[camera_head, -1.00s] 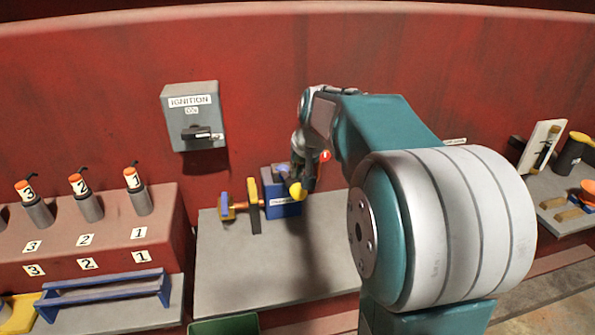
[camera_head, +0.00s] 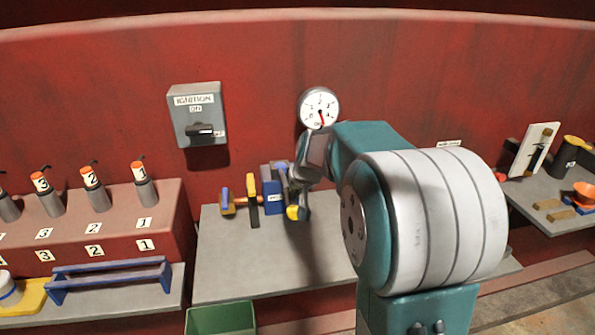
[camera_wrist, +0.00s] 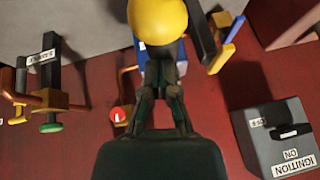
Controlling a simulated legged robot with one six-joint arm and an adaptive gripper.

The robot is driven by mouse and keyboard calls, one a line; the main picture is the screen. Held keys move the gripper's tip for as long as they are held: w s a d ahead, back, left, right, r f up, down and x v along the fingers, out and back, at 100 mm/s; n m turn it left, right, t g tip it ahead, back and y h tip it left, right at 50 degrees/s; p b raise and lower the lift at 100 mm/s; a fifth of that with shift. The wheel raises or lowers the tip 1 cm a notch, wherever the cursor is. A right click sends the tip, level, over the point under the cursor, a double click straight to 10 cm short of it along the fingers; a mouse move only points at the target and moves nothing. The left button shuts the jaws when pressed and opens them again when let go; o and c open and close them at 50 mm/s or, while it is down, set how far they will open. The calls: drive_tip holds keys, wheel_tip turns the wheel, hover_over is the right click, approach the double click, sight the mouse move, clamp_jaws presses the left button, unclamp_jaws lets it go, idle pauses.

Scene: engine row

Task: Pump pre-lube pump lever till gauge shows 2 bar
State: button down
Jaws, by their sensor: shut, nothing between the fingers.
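The pump is a blue block (camera_head: 272,196) with a white label on the grey shelf, left of my gripper. A yellow ball knob (camera_head: 292,212) sits by my fingertips; it looks large in the wrist view (camera_wrist: 158,17). My gripper (camera_head: 303,211) is shut and empty, pointing down at the knob. The lever's shaft is mostly hidden. A round white gauge (camera_head: 314,98) is on the red wall above; its red needle points down and slightly right, and its reading is too small to tell.
Orange and yellow handled parts (camera_head: 253,196) stand left of the pump. The grey ignition box (camera_head: 194,128) hangs on the wall. A labelled black stand with a yellow part (camera_wrist: 50,100) shows in the wrist view. The shelf front (camera_head: 245,265) is clear; a green bin (camera_head: 220,318) is below.

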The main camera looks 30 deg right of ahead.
wheel_tip(320, 180, down, 9)
drive_tip(key=s, duration=0.1)
drive_tip(key=shift+a, duration=0.25)
drive_tip(key=shift+f, duration=0.1)
idle(0.4)
drive_tip(key=s+r, duration=0.9)
drive_tip(key=shift+s+a+r, duration=0.25)
idle(1.4)
